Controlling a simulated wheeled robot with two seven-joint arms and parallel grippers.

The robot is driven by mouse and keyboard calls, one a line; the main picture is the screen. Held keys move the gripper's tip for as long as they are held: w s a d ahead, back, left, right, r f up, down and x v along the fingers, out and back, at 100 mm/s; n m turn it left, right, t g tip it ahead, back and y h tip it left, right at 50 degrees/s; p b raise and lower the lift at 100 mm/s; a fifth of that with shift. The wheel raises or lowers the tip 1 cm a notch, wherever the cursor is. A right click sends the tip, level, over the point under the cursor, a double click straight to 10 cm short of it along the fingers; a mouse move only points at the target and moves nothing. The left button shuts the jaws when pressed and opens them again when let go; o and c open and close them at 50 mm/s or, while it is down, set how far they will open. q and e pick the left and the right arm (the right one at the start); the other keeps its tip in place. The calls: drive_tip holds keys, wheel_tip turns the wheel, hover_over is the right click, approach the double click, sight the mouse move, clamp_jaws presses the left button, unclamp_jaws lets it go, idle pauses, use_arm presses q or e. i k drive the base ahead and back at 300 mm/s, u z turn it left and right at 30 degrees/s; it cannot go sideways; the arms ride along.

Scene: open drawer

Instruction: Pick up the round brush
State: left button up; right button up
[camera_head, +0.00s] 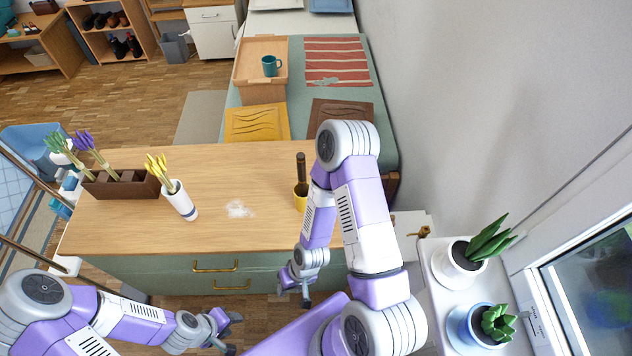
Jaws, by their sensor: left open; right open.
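A dark brown, upright thing, which looks like the round brush (301,168), stands in a small yellow cup (299,200) on the wooden counter. The cup's right side is partly hidden by my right arm. My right gripper (294,291) is open and empty. It hangs in front of the green drawer front, below and apart from the cup in the picture. My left gripper (232,333) is open and empty at the lower edge, further from the cup.
The wooden counter (120,225) holds a white vase (181,203) with yellow flowers, a brown planter (119,187) and a pale powder patch (239,209). Brass handles (216,266) show on the drawer fronts. Potted plants (458,268) stand at right by the window.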

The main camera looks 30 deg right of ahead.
sight(302, 159)
drive_tip(key=z, duration=0.95)
drive_tip(key=k, duration=0.25)
drive_tip(key=z, duration=0.05)
